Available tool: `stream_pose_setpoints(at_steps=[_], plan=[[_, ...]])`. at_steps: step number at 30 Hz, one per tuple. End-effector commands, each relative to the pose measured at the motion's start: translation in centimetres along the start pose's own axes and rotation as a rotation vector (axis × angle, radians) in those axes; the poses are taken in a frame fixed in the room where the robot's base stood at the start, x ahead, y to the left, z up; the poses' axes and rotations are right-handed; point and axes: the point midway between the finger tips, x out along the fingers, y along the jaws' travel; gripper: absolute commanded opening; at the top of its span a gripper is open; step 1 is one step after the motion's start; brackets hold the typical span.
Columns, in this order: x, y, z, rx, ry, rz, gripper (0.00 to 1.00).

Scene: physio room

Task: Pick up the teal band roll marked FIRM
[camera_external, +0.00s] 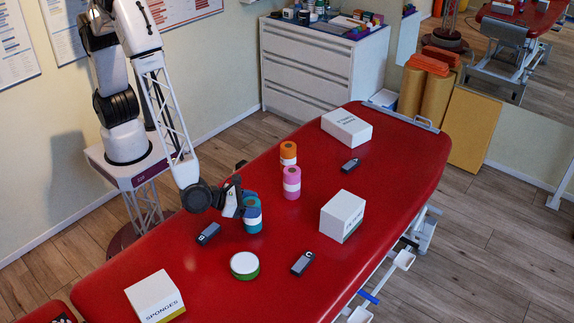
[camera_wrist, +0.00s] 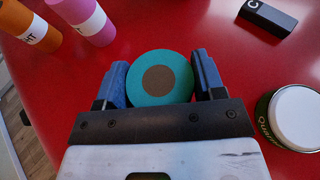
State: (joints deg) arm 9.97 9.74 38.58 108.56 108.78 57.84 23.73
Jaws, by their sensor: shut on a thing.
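The teal band roll (camera_external: 253,218) stands upright on the red table, with a white label band around it; I cannot read the label here. In the wrist view its round teal end with a brown core (camera_wrist: 160,80) sits between my two blue fingers. I see no clear gap between the roll and the table.
Pink roll (camera_external: 292,183) and orange roll (camera_external: 288,153) stand close behind the teal one. A green-and-white tin (camera_external: 244,266), dark small devices (camera_external: 208,233) (camera_external: 303,263), and white boxes (camera_external: 342,215) (camera_external: 155,297) (camera_external: 346,128) lie around on the red table (camera_external: 400,160).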

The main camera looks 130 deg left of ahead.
Motion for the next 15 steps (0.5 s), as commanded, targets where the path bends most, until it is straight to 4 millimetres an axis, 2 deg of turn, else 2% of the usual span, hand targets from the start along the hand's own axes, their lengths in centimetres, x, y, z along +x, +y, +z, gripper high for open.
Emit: stream_pose_setpoints(at_steps=[8,15], plan=[[-0.1,0.0,0.1,-0.001,0.0,0.0,0.25],[-0.5,0.0,1.2,-0.002,0.0,0.0,0.25]])
